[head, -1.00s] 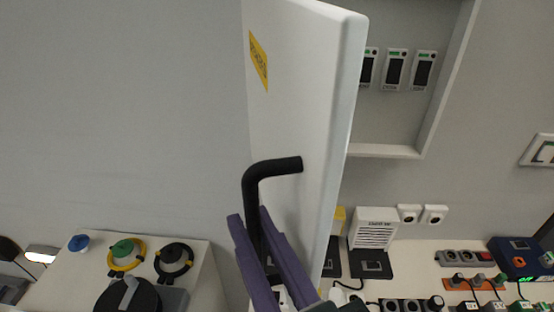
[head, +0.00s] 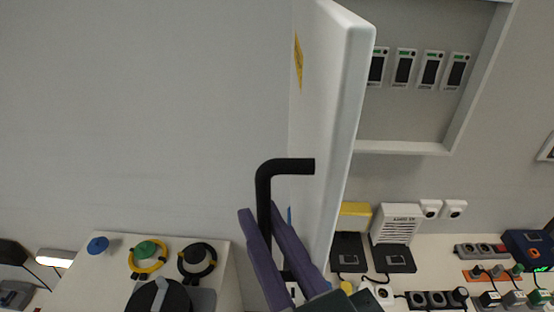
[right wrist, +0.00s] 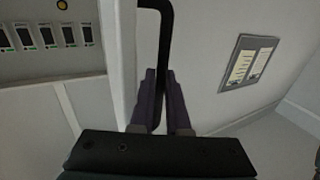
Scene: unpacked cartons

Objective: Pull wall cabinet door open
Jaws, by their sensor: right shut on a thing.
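The wall cabinet door (head: 342,110) is white, swung open and seen nearly edge-on in the head view. It also shows in the right wrist view (right wrist: 118,60). Its black bent handle (head: 264,195) stands out from the door's outer face. My right gripper (head: 263,220), with purple fingers, is shut on the vertical part of the handle. In the right wrist view the handle (right wrist: 166,40) runs down between the fingers (right wrist: 163,80). The open cabinet (head: 400,147) shows to the right of the door, with several small devices (head: 431,69) inside. My left gripper is not in view.
Below the cabinet, a crowded surface holds a yellow box (head: 354,212), a white vented box (head: 397,222) and sockets (head: 435,299). The wall left of the door is bare.

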